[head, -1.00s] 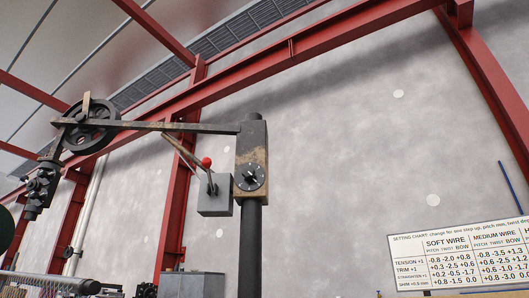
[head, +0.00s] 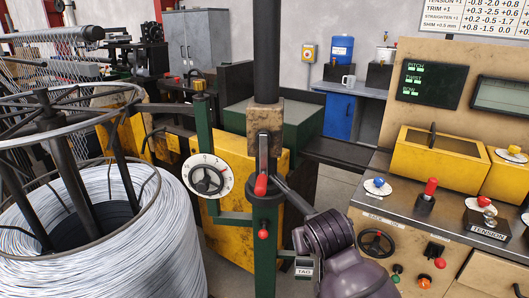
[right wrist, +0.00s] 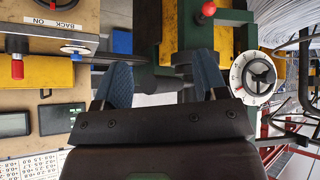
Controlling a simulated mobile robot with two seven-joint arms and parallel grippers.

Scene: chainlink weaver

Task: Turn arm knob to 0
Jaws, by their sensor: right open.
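A white round dial with a black handwheel (head: 208,177) sits on the green frame left of the dark post (head: 266,60) in the head view. The same dial (right wrist: 252,77) shows at the right in the right wrist view. I cannot tell whether this is the arm knob; the dark knob on the post's upper box in the earlier head frame is out of view now. My right gripper (right wrist: 163,64) is open and empty, with blue finger pads, apart from the dial. In the head view its wrist shows low and right of the post. My left gripper is not in view.
A large wire coil (head: 130,235) stands at the left. A red-handled lever (head: 262,182) is on the post. A console (head: 410,215) with knobs and a yellow box fills the right. Part of the setting chart (head: 475,15) shows top right. Grey cabinets (head: 193,48) stand behind.

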